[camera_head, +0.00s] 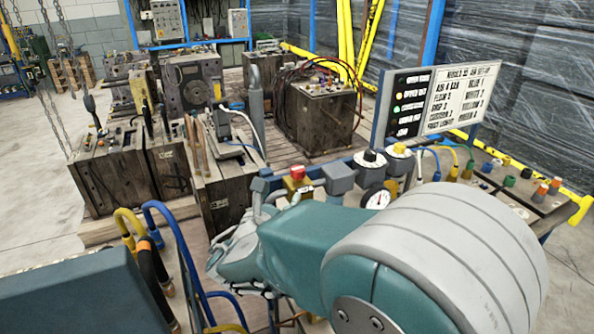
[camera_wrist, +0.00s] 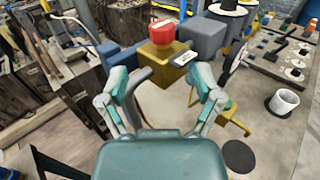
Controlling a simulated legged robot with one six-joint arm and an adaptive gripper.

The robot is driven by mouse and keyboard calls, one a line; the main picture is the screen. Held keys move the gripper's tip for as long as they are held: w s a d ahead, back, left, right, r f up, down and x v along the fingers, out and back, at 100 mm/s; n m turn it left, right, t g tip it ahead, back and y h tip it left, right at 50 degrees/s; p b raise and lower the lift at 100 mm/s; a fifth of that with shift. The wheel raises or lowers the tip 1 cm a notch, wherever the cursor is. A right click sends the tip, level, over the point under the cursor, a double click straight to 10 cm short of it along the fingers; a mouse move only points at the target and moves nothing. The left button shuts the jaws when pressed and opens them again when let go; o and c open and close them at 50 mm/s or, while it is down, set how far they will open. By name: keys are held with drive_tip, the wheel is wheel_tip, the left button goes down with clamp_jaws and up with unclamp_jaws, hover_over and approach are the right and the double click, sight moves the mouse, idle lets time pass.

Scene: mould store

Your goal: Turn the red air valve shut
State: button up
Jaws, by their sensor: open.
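The red air valve (camera_wrist: 162,32) is a small red knob on top of a brass-yellow block in the wrist view. In the head view the red knob (camera_head: 297,171) shows just beyond my arm, on the pipe run. My gripper (camera_wrist: 165,88) is open, its two fingers spread wide and nothing between them. The fingertips are short of the brass block (camera_wrist: 165,62), which appears beyond them and between them. The knob is apart from the fingers.
A pressure gauge (camera_head: 377,199), a black knob (camera_head: 370,157) and a yellow knob (camera_head: 399,149) stand right of the valve. A sign board (camera_head: 440,101) rises behind. Yellow and blue hoses (camera_head: 168,225) are at left.

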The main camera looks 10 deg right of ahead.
sight(295, 174)
drive_tip(key=x, duration=1)
drive_tip(key=shift+d, duration=0.1)
clamp_jaws()
